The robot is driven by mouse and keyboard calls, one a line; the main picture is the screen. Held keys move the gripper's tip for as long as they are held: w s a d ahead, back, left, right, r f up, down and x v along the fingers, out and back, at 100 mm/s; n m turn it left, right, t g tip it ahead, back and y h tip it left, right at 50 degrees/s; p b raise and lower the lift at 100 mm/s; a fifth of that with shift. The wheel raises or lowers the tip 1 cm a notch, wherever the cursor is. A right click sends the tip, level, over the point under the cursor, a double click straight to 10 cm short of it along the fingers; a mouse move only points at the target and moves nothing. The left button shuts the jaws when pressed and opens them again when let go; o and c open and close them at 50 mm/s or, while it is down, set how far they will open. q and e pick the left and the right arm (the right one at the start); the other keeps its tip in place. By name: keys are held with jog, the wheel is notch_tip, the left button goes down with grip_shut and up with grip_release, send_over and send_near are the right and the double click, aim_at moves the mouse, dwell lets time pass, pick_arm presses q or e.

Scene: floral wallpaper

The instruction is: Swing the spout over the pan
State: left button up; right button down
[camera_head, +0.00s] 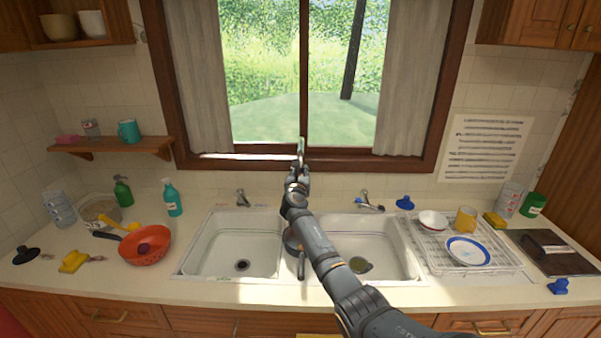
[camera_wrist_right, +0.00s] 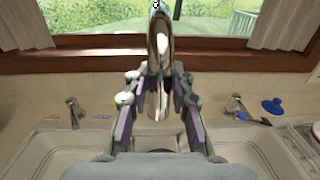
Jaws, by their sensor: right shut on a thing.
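My right gripper (camera_head: 298,176) is raised over the middle of the double sink. It is shut on the upright metallic spout (camera_wrist_right: 158,62), whose top (camera_head: 301,147) shows above the fingers against the window. The wrist view shows the fingers (camera_wrist_right: 158,100) on both sides of the spout. A dark grey round thing (camera_head: 291,241), probably the pan, sits by the sink divider at the right basin. My forearm covers much of it, and a handle-like piece points to the front. My left gripper is not in view.
Small taps (camera_head: 242,197) stand behind each basin. The left basin (camera_head: 225,245) looks empty. A red bowl-like vessel (camera_head: 146,244) and bottles (camera_head: 171,199) are at the left. A dish rack (camera_head: 490,262) with dishes is at the right. The window sill (camera_head: 225,160) is close behind.

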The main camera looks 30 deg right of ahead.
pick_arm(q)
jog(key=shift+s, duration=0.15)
pick_arm(e)
jog(key=shift+f, duration=0.1)
jog(key=c, duration=1.1)
grip_release()
jog(key=shift+w, duration=0.1)
jog(key=shift+c, duration=0.2)
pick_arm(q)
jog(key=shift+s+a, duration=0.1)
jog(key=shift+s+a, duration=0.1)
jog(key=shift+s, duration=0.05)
pick_arm(e)
jog(key=v, duration=1.2)
